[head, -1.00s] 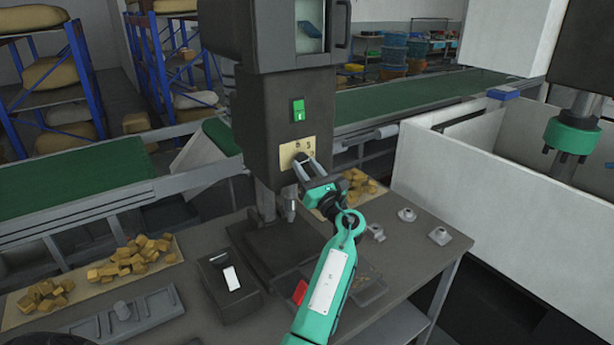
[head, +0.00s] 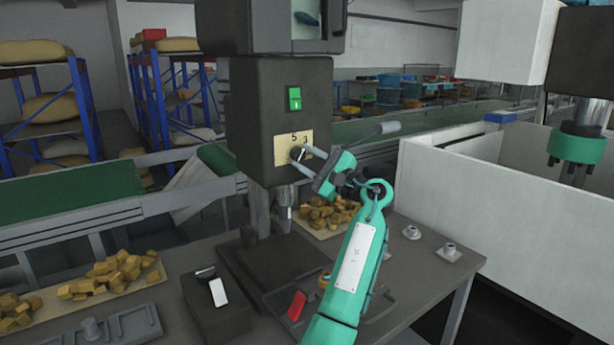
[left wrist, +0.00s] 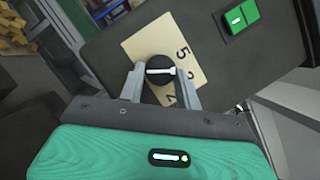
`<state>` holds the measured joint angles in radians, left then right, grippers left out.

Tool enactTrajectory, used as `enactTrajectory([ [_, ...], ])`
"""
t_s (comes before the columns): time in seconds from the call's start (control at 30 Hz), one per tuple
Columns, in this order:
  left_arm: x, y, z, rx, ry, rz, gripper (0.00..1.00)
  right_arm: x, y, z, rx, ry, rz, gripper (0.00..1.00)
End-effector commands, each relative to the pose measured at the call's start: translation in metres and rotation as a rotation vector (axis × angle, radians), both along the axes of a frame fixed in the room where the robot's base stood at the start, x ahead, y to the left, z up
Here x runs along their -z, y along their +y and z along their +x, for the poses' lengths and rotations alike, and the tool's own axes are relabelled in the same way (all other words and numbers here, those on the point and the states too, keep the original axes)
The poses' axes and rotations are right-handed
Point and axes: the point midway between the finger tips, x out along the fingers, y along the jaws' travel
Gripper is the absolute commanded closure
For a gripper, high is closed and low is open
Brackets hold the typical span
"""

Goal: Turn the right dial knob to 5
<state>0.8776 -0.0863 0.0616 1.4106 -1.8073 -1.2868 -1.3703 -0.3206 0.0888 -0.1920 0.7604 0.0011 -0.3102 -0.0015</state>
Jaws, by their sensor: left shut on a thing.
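The black dial knob (left wrist: 159,78) sits on a cream dial plate (head: 281,149) on the front of the dark machine (head: 247,110). In the left wrist view the plate shows a 5 and part of other numbers, and the knob has a white pointer line. The line lies crosswise between my fingers and does not point straight at the 5. My left gripper (head: 304,160) is shut on the knob, one finger on each side of it; it also shows in the left wrist view (left wrist: 161,90). My right gripper is in neither view.
A green switch (head: 294,98) sits above the dial plate. A black box (head: 215,305) stands on the table below, near trays of yellow blocks (head: 110,275). A white-walled enclosure (head: 460,185) stands at the right.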

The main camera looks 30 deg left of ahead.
Motion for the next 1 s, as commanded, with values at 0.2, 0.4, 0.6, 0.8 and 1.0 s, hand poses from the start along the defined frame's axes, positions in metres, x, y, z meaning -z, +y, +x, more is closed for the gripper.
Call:
enactTrajectory([
  [0.2,0.001,-0.001,0.002,0.000,-0.185,-0.077,0.89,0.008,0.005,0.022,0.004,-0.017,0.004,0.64],
  [0.4,-0.002,-0.001,0.003,0.001,-0.327,-0.136,0.89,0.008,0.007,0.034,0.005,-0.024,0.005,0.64],
  [0.6,-0.004,-0.001,0.003,0.002,-0.429,-0.179,0.89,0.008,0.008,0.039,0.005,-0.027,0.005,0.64],
  [0.8,-0.005,-0.001,0.003,0.001,-0.488,-0.202,0.89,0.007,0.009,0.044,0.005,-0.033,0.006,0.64],
  [1.0,-0.006,-0.001,0.003,0.001,-0.508,-0.211,0.89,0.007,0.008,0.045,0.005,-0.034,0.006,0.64],
])
